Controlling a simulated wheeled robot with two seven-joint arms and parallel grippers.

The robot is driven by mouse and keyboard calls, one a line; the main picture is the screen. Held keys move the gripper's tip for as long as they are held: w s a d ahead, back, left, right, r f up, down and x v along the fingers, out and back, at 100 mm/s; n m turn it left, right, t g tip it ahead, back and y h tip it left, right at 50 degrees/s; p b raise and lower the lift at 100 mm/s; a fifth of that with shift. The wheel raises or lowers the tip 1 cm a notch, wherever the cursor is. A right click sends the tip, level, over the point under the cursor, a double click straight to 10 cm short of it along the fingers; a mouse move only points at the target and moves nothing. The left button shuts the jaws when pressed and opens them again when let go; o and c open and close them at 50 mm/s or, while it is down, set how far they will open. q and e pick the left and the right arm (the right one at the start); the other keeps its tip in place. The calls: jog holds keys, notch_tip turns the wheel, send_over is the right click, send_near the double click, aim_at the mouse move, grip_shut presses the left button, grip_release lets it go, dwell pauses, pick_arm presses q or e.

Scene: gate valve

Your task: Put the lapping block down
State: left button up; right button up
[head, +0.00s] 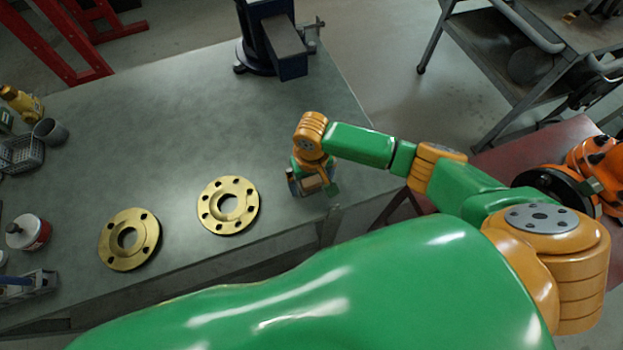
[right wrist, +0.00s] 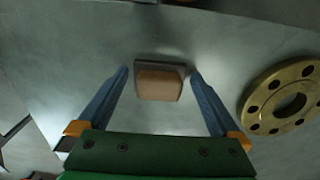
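The lapping block (right wrist: 158,85), a tan block with a grey edge, appears to lie on the grey bench top (right wrist: 75,45) in the right wrist view. My right gripper (right wrist: 159,78) is open. Its two blue fingers stand apart, one on each side of the block, with a visible gap to each. In the head view the right gripper (head: 308,186) is low over the bench near its front right edge, with the block (head: 312,183) partly hidden by the wrist. My left gripper is not in view.
Two brass flanges (head: 228,206) (head: 130,239) lie left of the right gripper. A blue vise (head: 275,40) stands at the bench's far edge. A red-and-white can (head: 28,232) and a wire basket (head: 20,153) are at the left. The bench middle is clear.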

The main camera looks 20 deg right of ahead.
aim_at(312, 182)
notch_tip(312, 182, up, 12)
jog(key=p, duration=0.1)
jog(key=shift+r, duration=0.1)
dwell(0.4)
